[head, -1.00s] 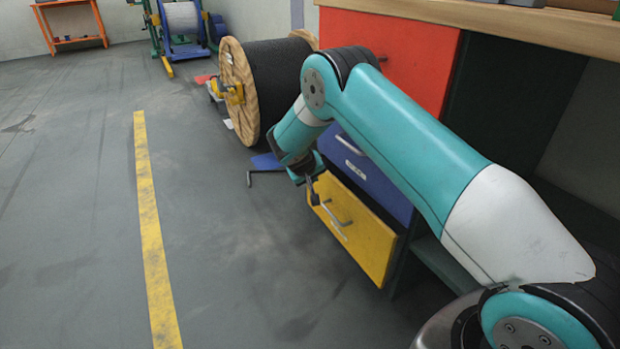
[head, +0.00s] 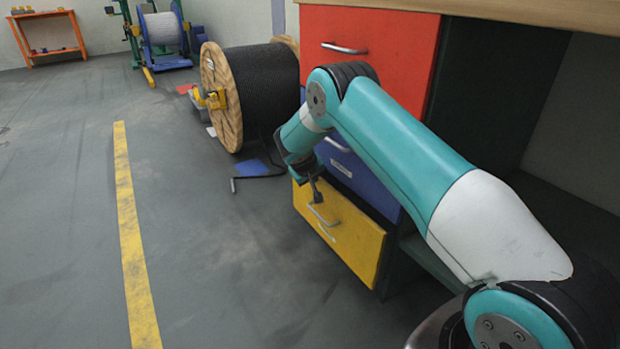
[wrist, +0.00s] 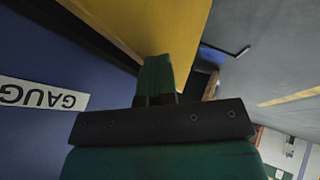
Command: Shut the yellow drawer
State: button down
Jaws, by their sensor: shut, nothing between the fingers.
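The yellow drawer (head: 358,245) is the lowest of the drawers below the wooden bench top. Its front appears to stand slightly forward of the blue drawer (head: 372,188) above it. A grey bar handle (head: 322,217) and a pale label are on its front. My gripper (head: 317,198) is shut and empty, pointing down near the upper part of the yellow front. Contact is unclear. In the wrist view, the gripper's green fingers (wrist: 155,75) lie close to the yellow drawer (wrist: 150,25), with a dark gap between yellow and blue.
A red drawer (head: 370,50) is at the top of the cabinet. A wooden reel of black cable (head: 262,90) stands behind, with a blue-and-black object (head: 255,168) on the floor near it.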

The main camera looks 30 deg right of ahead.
jog(key=shift+d+r+p, duration=0.15)
jog(key=shift+d+p, duration=0.25)
jog(key=shift+d, duration=0.75)
jog(key=shift+a, duration=0.4)
jog(key=a, duration=0.3)
jog(key=shift+p, duration=0.4)
jog(key=p+v, duration=0.4)
jog(key=v, duration=0.6)
jog(key=shift+a+p, duration=0.2)
jog(key=shift+p, duration=0.15)
